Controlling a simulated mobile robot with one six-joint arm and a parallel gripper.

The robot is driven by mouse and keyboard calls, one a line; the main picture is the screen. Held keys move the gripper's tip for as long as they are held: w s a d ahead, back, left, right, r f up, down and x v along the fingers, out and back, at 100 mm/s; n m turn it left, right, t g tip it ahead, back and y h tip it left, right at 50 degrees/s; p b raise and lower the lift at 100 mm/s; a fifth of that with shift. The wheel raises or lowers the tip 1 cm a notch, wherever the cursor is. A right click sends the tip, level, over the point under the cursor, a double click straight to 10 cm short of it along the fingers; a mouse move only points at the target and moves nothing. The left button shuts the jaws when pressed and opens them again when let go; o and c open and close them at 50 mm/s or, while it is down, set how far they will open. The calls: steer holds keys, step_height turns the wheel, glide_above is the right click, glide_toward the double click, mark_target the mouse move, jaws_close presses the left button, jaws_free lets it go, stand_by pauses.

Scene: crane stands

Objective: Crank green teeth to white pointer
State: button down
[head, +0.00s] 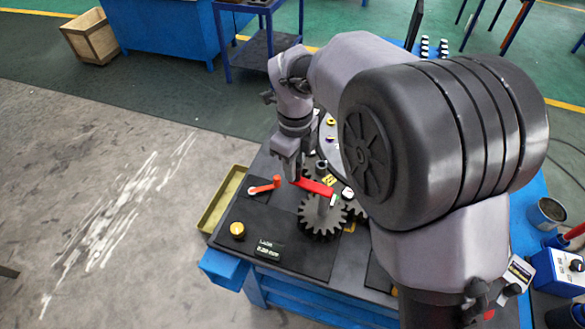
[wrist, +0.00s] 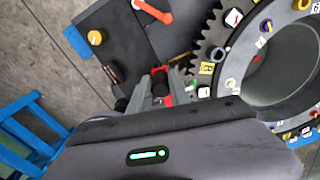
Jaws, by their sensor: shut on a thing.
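A red crank arm (head: 316,187) lies over a dark grey toothed gear (head: 321,222) on the bench. My gripper (head: 291,176) points down at the crank's left end. In the wrist view my gripper (wrist: 165,100) is shut on the red crank handle (wrist: 160,73), between its two grey fingers. A small green mark (head: 334,200) shows near the gear's upper right edge, beside the crank arm. A small white piece (head: 347,193) sits just right of it; I cannot tell whether it is the pointer. The gripper and arm hide part of the gear set.
An orange-red lever (head: 265,187) stands left of my gripper, and a yellow knob (head: 237,230) and a small display (head: 268,249) are nearer the front. A large grey ring (wrist: 238,55) with coloured pieces is close on the right in the wrist view. A yellow tray (head: 220,202) borders the bench's left side.

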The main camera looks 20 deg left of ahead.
steer(key=shift+w, duration=0.3)
steer(key=c, duration=1.6)
jaws_free()
steer(key=o, duration=0.4)
steer(key=shift+w+d, duration=0.15)
steer(key=shift+d, duration=0.05)
steer(key=shift+a, duration=0.1)
steer(key=shift+r, duration=0.1)
step_height(320, 180, up, 17)
steer(key=p, duration=0.5)
steer(key=shift+r, duration=0.1)
